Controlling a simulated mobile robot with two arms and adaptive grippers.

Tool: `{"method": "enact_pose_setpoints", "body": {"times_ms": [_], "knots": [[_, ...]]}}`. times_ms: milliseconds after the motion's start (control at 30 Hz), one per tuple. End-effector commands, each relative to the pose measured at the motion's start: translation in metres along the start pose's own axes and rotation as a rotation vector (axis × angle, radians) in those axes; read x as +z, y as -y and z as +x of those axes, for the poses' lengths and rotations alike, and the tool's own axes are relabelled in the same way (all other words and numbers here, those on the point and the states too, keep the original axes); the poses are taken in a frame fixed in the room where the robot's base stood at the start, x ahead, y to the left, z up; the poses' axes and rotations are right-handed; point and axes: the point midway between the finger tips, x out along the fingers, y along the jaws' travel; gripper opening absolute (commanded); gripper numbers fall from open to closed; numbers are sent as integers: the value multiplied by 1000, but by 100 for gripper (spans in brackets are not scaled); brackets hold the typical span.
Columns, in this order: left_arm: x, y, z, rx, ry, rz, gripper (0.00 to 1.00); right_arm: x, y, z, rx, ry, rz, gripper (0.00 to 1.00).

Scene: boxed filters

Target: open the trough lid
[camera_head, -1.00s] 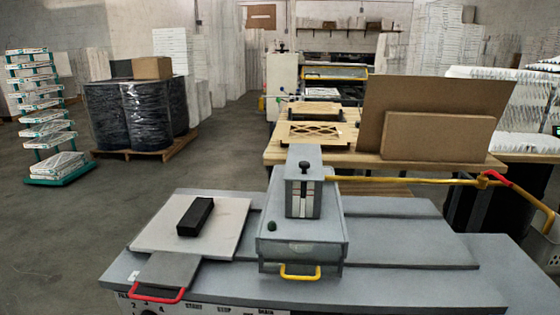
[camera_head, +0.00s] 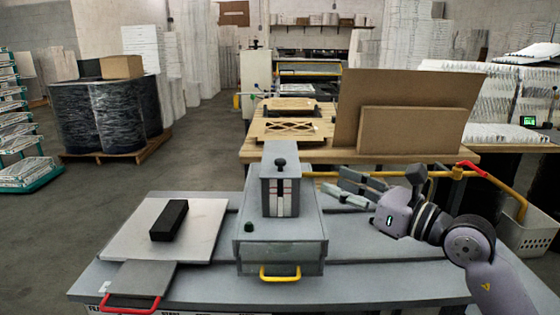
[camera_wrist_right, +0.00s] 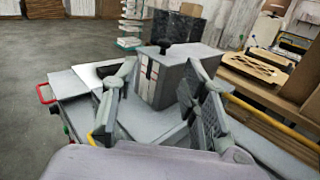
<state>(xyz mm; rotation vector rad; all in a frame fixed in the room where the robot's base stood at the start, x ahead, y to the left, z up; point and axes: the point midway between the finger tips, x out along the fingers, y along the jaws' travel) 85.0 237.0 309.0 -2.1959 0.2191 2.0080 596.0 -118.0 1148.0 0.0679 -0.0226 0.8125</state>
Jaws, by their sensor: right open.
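The trough (camera_head: 281,241) is a grey box on the grey machine table. A yellow handle (camera_head: 280,274) is on its front. A grey tower (camera_head: 281,192) with a black knob (camera_head: 280,163) rises from its top. The lid looks shut; its exact edges are hard to tell. My right gripper (camera_head: 343,188) is open and empty to the right of the tower, above the table. In the right wrist view the tower (camera_wrist_right: 163,80) shows between the spread fingers (camera_wrist_right: 160,105), beyond them and not touched. My left gripper is not in view.
A white plate (camera_head: 200,240) with a black block (camera_head: 169,220) lies left of the trough, beside a red handle (camera_head: 131,304). A yellow bar (camera_head: 325,174) runs behind. Brown boards (camera_head: 405,115) stand on the wooden table behind. The table's right part is partly under my arm.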

Motion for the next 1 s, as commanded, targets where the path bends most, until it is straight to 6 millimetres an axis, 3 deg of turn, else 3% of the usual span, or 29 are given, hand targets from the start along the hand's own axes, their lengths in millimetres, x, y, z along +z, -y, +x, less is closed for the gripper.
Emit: {"method": "enact_pose_setpoints", "body": {"times_ms": [267, 800, 1000], "knots": [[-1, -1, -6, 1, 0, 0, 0, 0, 9, 17, -28, -46, -53, 40], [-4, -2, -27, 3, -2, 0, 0, -6, 12, 132, -27, -45, -49, 40], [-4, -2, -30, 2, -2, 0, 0, -8, 12, 161, -27, -45, -51, 40]]}}
